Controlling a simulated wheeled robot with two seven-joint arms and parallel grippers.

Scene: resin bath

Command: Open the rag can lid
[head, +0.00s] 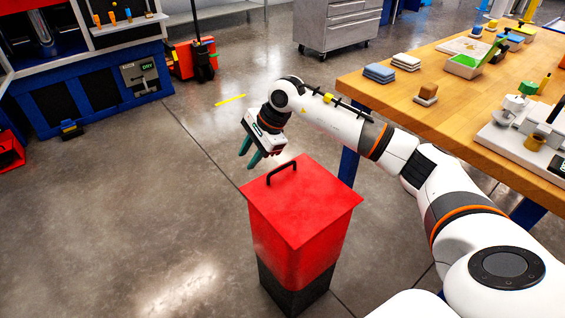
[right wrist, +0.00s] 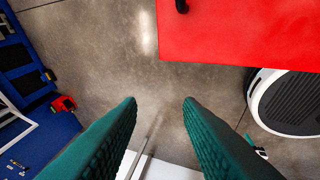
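The red rag can (head: 292,250) stands on the floor with a black base. Its flat red lid (head: 315,205) is closed, with a black arched handle (head: 282,173) near its far left edge. My right gripper (head: 249,163) is above and beyond the far left side of the can, pointing down, clear of the handle. Its two green fingers are apart with nothing between them. In the right wrist view the fingers (right wrist: 160,100) are spread over bare floor, and the red lid (right wrist: 240,35) fills the top right, with a bit of the handle at its edge. My left gripper is not in view.
A blue machine (head: 90,100) and a red pallet jack (head: 192,60) stand at the back left. The floor left of the can is clear.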

